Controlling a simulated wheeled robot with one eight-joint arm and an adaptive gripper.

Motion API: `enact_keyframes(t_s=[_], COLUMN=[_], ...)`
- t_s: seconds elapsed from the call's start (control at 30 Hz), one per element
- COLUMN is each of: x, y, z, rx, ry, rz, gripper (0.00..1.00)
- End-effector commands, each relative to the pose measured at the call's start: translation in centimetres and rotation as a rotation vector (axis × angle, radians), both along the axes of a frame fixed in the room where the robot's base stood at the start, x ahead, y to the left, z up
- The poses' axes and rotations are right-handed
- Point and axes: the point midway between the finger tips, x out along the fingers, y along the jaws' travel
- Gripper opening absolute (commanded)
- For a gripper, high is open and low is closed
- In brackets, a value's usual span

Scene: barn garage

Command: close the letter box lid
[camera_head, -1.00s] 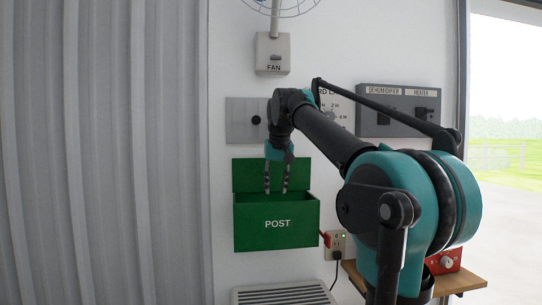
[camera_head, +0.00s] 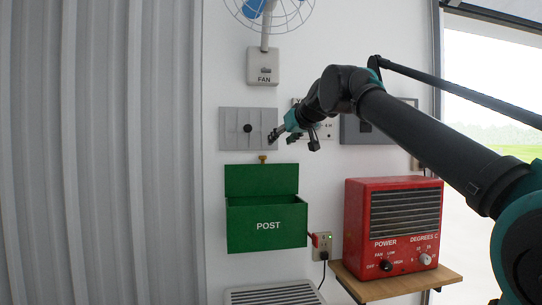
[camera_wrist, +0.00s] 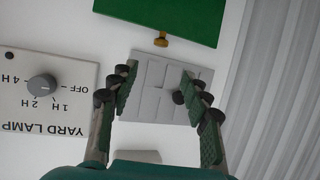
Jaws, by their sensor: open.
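The green letter box (camera_head: 267,225), marked POST, hangs on the white wall. Its lid (camera_head: 262,180) stands up and open against the wall behind the box. A small brass knob (camera_head: 262,158) shows just above the lid's top edge. In the wrist view, which looks upside down, the green lid (camera_wrist: 160,14) is at the top with the brass knob (camera_wrist: 160,42) at its edge. My gripper (camera_head: 294,140) is open and empty, above and to the right of the lid, apart from it. The wrist view shows its spread fingers (camera_wrist: 158,76) before the grey panel.
A red heater (camera_head: 400,225) stands on a wooden shelf (camera_head: 427,283) to the right. A socket (camera_head: 323,247) and a vent (camera_head: 275,294) are below.

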Motion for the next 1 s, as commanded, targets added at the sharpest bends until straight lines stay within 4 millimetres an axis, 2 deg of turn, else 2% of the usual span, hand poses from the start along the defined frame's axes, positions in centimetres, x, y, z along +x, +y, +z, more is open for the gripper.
enact_keyframes(t_s=[0.3, 0.6, 0.8, 1.0], x=[5.3, 9.6, 11.2, 11.6], y=[2.9, 5.2, 6.1, 6.2], z=[-2.5, -4.6, -5.3, -5.5], rx=[0.0, -0.001, 0.0, 0.0], ry=[0.002, 0.002, 0.002, 0.002], rz=[0.0, 0.0, -0.001, -0.001], gripper=[0.48, 0.48, 0.48, 0.48])
